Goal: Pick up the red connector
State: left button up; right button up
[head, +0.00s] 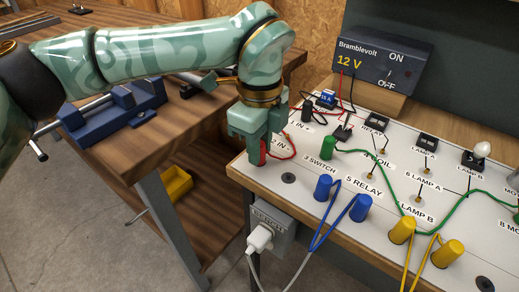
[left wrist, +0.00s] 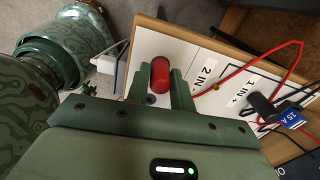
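The red connector (left wrist: 160,75) shows as a red cylinder between the two fingers of my left gripper (left wrist: 160,88) in the left wrist view. The fingers appear to touch it on both sides. In the head view, my left gripper (head: 258,155) points down at the near left corner of the white board, and only a sliver of the red connector (head: 262,152) shows. A red wire (head: 284,153) runs from there toward the board's back. I cannot tell whether the connector is seated or lifted. My right gripper is not in view.
The white board (head: 290,205) carries a green connector (head: 328,147), blue connectors (head: 323,187) and yellow connectors (head: 402,230) with wires. A power box (head: 380,62) stands behind. A wooden bench with a blue vise (head: 110,118) is at left.

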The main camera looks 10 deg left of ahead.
pick_arm(q)
jog(key=shift+r, duration=0.1)
jog(key=shift+r+p, duration=0.3)
notch_tip(320, 180, up, 3)
jog(key=shift+r+p, duration=0.2)
jog(key=shift+p, duration=0.9)
grip_shut()
jog(key=s+r+p, duration=0.2)
jog(key=s+r, duration=0.2)
jog(key=s, duration=0.3)
jog(key=s+d+r+p, duration=0.1)
jog(key=s+r+p, duration=0.2)
jog(key=s, duration=0.4)
jog(key=shift+d+r, duration=0.15)
jog(key=shift+r, duration=0.75)
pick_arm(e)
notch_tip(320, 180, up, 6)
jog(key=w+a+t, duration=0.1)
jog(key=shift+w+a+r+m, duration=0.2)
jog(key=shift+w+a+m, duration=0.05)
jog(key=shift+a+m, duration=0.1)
